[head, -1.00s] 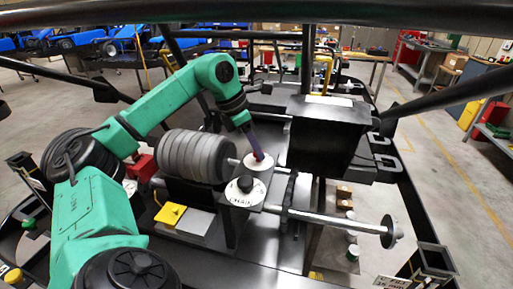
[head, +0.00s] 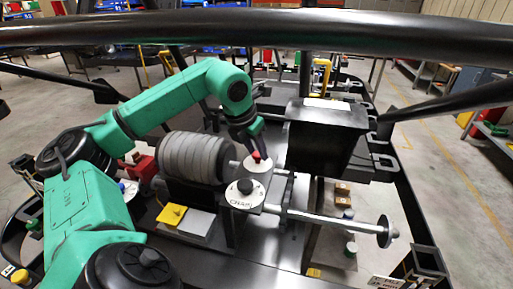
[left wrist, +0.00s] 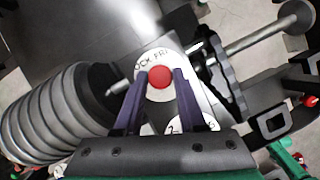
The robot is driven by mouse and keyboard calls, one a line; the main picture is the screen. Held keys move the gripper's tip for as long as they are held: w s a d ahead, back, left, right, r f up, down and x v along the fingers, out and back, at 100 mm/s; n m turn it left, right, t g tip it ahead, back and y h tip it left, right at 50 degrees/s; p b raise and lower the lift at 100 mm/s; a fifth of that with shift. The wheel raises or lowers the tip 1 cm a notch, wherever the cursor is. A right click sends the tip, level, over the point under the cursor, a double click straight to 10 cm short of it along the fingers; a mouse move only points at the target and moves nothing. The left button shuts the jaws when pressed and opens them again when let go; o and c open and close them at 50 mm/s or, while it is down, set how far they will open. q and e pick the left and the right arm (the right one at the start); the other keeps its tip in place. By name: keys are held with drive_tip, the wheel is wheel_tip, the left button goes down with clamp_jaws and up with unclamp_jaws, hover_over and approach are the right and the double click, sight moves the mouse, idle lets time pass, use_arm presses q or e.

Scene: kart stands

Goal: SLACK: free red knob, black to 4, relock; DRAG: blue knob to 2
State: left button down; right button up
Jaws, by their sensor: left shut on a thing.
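The red knob (head: 256,156) stands on a white dial plate (head: 260,167) beside the grey ribbed drum. My left gripper (head: 254,146) comes down on it from above. In the left wrist view the red knob (left wrist: 160,77) sits between the two purple fingers, which are shut on it. Lettering like "OCK FR" shows on its plate (left wrist: 151,58). The black knob (head: 245,186) stands on a second white dial just in front; its lettering is too small to read surely. In the wrist view this dial is mostly hidden. I cannot surely make out the blue knob. My right gripper is out of view.
The grey ribbed drum (head: 192,158) is left of the dials. A black box (head: 322,135) stands close on the right. A metal rod (head: 330,221) with an end disc sticks out to the right. A black bar (head: 300,27) crosses the top.

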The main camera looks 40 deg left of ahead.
use_arm(q)
drive_tip(key=shift+s+d+f, duration=0.1)
drive_tip(key=shift+s+f, duration=0.05)
drive_tip(key=shift+f, duration=0.15)
drive_tip(key=c, duration=0.5)
unclamp_jaws()
drive_tip(key=shift+r, duration=0.2)
drive_tip(key=shift+r, duration=0.25)
drive_tip(key=p+v, duration=0.3)
drive_tip(key=v, duration=1.1)
drive_tip(key=shift+p, duration=0.4)
